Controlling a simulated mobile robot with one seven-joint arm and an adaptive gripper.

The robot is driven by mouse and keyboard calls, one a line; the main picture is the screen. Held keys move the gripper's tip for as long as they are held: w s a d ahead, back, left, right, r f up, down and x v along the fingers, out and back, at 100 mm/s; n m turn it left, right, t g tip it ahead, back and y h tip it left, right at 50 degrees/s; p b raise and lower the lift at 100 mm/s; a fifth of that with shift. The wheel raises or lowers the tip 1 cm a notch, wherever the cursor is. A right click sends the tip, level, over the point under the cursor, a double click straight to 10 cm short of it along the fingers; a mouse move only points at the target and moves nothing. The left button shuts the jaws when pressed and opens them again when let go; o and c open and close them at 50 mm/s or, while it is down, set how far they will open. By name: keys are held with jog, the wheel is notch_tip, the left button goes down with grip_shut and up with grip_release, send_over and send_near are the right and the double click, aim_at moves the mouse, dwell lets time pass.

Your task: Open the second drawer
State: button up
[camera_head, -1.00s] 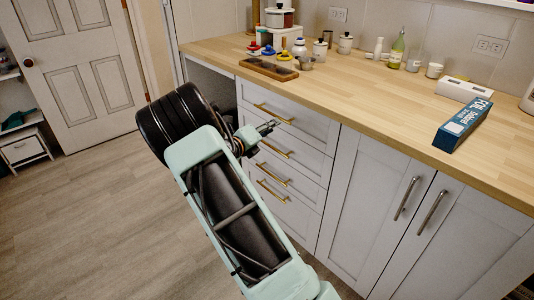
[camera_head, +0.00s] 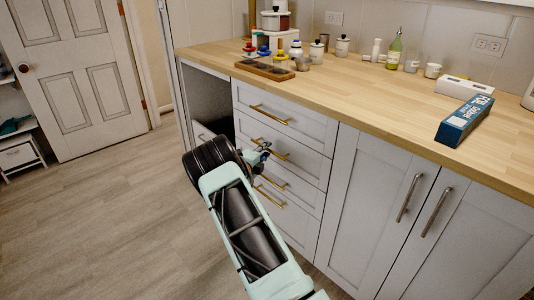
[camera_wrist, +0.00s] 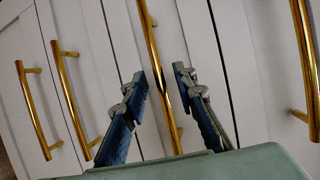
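The second drawer (camera_head: 308,164) is closed, in the white drawer stack under the counter. Its gold bar handle (camera_head: 280,154) is partly hidden behind my gripper (camera_head: 262,151). In the wrist view, my gripper (camera_wrist: 159,78) is open, with one blue-padded finger on each side of this handle (camera_wrist: 150,38). The fingers look apart from the bar; how deep they reach around it I cannot tell.
The top drawer's handle (camera_head: 270,115) is above and the third drawer's handle (camera_head: 272,184) below. Cabinet doors (camera_head: 375,205) are to the right. The wooden counter (camera_head: 380,90) overhangs the drawers. Floor (camera_head: 110,220) to the left is clear.

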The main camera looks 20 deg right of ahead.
jog(key=shift+x, duration=0.85)
grip_shut()
